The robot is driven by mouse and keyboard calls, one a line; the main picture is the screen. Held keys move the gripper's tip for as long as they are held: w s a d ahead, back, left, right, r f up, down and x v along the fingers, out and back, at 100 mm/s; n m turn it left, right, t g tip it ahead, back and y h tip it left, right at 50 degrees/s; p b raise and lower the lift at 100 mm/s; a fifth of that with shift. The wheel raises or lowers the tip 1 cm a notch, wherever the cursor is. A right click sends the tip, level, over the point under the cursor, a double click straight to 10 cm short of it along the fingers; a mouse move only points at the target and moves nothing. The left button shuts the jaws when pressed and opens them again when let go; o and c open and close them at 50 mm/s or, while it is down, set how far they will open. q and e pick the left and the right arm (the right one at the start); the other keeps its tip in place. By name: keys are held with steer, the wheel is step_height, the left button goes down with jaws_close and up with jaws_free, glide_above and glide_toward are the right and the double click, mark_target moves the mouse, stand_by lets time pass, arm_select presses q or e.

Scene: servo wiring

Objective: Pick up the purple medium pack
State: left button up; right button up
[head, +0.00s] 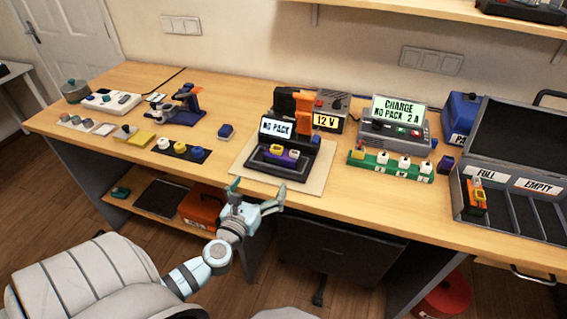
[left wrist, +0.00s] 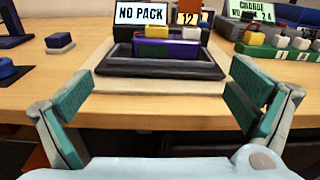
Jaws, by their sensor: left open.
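A purple pack (head: 285,160) lies in the black tray of the tester whose screen reads "NO PACK" (head: 276,129). In the left wrist view the purple pack (left wrist: 181,50) shows a green patch on its front, with yellow and pale pieces behind it. My left gripper (head: 257,194) is open and empty in front of the table edge, short of the tester; in the left wrist view its green-padded fingers (left wrist: 158,95) stand wide apart, with the pack beyond them. A smaller dark purple block (head: 446,164) sits right of the green strip. My right gripper is not in view.
The tester stands on a pale board (head: 243,168). Right are a green strip with several blocks (head: 391,168), a charger (head: 393,128) and an open case (head: 500,215). Left are a dark mat with round pieces (head: 180,153) and a blue block (head: 226,131). The front edge is near my gripper.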

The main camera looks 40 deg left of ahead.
mark_target(280, 152)
arm_select(q)
steer(key=w+r, duration=0.2)
steer(key=w, duration=0.1)
steer(key=shift+w+a+m+t, duration=0.2)
steer(key=shift+m+t, duration=0.1)
steer(key=shift+m, duration=0.1)
steer(key=x, duration=0.7)
steer(key=b+x, duration=0.1)
steer(key=x, duration=0.2)
steer(key=shift+w+f, duration=0.3)
steer(key=shift+f, duration=0.1)
steer(key=shift+w, duration=0.15)
